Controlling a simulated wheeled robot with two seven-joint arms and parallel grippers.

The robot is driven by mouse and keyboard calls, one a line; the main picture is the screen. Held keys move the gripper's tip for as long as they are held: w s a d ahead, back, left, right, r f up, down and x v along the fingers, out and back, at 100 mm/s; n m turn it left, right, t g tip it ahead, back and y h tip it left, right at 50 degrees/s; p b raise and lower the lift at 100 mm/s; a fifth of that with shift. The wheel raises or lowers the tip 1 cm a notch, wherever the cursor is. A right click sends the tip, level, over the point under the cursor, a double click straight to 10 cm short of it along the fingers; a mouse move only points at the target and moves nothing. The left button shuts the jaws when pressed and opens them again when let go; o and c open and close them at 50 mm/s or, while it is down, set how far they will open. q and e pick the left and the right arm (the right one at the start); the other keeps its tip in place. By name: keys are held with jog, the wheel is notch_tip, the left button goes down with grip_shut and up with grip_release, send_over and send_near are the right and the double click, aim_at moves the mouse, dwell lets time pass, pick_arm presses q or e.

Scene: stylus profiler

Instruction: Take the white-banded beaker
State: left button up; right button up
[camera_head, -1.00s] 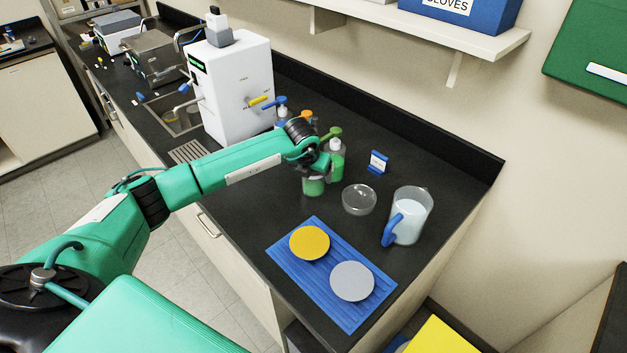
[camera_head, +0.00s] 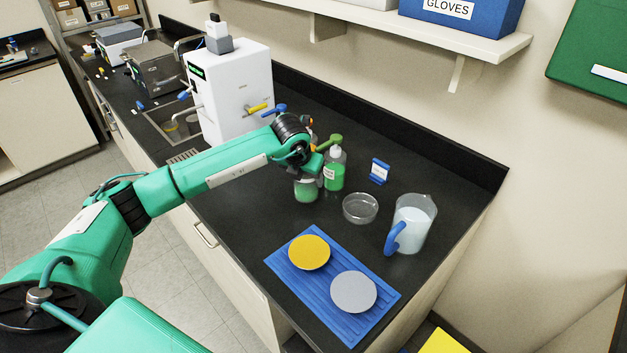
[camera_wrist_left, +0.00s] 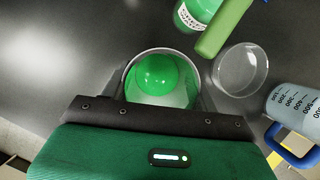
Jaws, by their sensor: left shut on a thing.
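A clear beaker (camera_head: 306,190) with green contents stands at the near side of the soap bottle in the head view, partly hidden by my left gripper. In the left wrist view the same beaker (camera_wrist_left: 160,76) is seen from above, with a round green surface inside and a pale rim. A white band cannot be made out clearly. My left gripper (camera_head: 306,175) is shut on this beaker, its fingers at the beaker's sides. Whether the base touches the counter is hard to tell. My right gripper is out of view.
A green-labelled bottle (camera_head: 334,176) stands right beside the beaker. A glass dish (camera_head: 360,208), a blue-handled jug (camera_head: 412,226) and a blue mat (camera_head: 310,281) with yellow and grey discs lie to the right and front. A white machine (camera_head: 236,95) stands behind left.

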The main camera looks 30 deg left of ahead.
pick_arm(q)
jog(key=s+a+b, duration=0.2)
jog(key=s, duration=0.5)
jog(key=s+a+b, duration=0.3)
jog(key=s, duration=0.4)
jog(key=shift+s, duration=0.15)
jog(key=o, duration=0.4)
jog(key=c, duration=0.7)
jog(key=shift+o, duration=0.2)
